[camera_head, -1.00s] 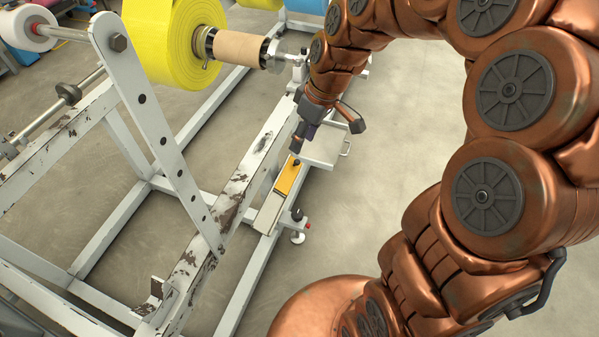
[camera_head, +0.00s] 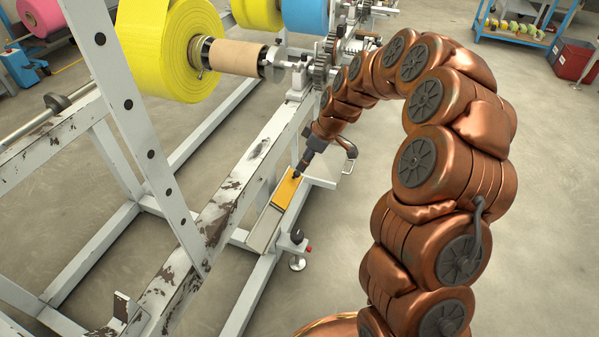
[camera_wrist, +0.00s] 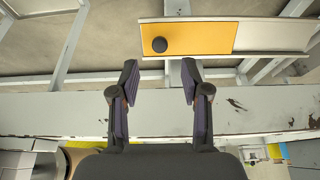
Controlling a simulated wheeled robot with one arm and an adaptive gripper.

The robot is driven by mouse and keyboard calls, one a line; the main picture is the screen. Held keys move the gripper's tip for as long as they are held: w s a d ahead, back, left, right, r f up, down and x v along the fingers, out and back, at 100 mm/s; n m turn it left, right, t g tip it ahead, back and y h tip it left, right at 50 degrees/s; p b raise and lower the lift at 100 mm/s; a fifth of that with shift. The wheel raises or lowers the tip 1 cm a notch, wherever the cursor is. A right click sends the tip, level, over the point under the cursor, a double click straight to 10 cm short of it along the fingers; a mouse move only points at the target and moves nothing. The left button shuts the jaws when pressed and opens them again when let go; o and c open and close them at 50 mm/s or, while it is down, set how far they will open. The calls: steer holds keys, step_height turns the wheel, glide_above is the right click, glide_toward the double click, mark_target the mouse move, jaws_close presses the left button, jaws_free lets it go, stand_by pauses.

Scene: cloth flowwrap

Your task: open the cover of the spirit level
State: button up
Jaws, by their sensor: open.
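The spirit level's yellow cover (camera_head: 284,191) lies on a pale flat bar (camera_head: 263,231) on the low part of the white frame. A round black knob (camera_head: 296,174) sits near the cover's far end. In the wrist view the yellow cover (camera_wrist: 196,38) is ahead of my gripper, with the knob (camera_wrist: 159,45) toward its left end. My gripper (camera_wrist: 157,80) is open and empty, its two fingers apart. The knob lies beyond the fingertips, roughly in line with the gap. In the head view my gripper (camera_head: 301,167) is close to the knob; contact cannot be told.
The white, chipped frame beam (camera_head: 215,215) runs beside the level. A yellow roll (camera_head: 168,50) on a shaft hangs above left. A black knob with a foot (camera_head: 298,240) stands by the near end. Open floor (camera_head: 545,150) lies to the right.

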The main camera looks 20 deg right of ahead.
mark_target(297, 173)
steer(key=b+x, duration=0.1)
steer(key=x, duration=0.4)
steer(key=shift+a+f, duration=0.1)
steer(key=shift+f, duration=0.3)
jaws_close()
